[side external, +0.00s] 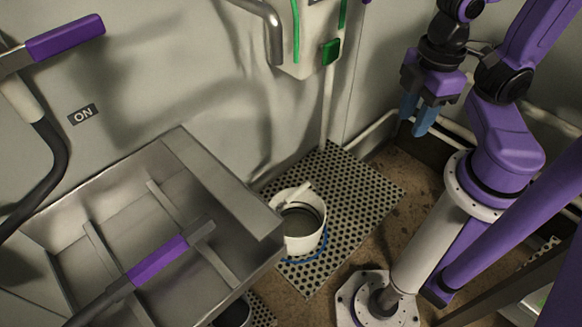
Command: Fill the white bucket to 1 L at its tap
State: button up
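The white bucket (306,236) stands upright on a perforated floor plate, beside the metal basin, with a blue ring near its base. Its dark inside shows from above, but I cannot tell how much water it holds. A bent metal pipe (273,32), which may be the tap, comes down the wall at the top, next to a pale unit with green parts (331,50). My gripper (415,121) hangs at the upper right with blue fingers pointing down. It is apart from the bucket and the pipe. A gap shows between the fingers, with nothing seen in it.
A metal basin (262,222) with inner bars fills the lower left. The perforated plate (365,190) is clear right of the bucket.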

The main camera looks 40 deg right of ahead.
dwell(0.3)
grip_shut()
jog(key=w+a+r+n+t+h, duration=0.4)
jog(key=w+r+n+t, duration=0.6)
jog(key=n, duration=0.7)
jog(key=s+a+r+n+t+y, duration=0.2)
jog(key=a+r+n+t, duration=0.4)
jog(key=a+r, duration=0.3)
notch_tip(320, 180, up, 4)
jog(key=shift+a+r+t+y, duration=0.1)
jog(key=shift+a+t+y, duration=0.2)
jog(key=shift+t+y, duration=0.55)
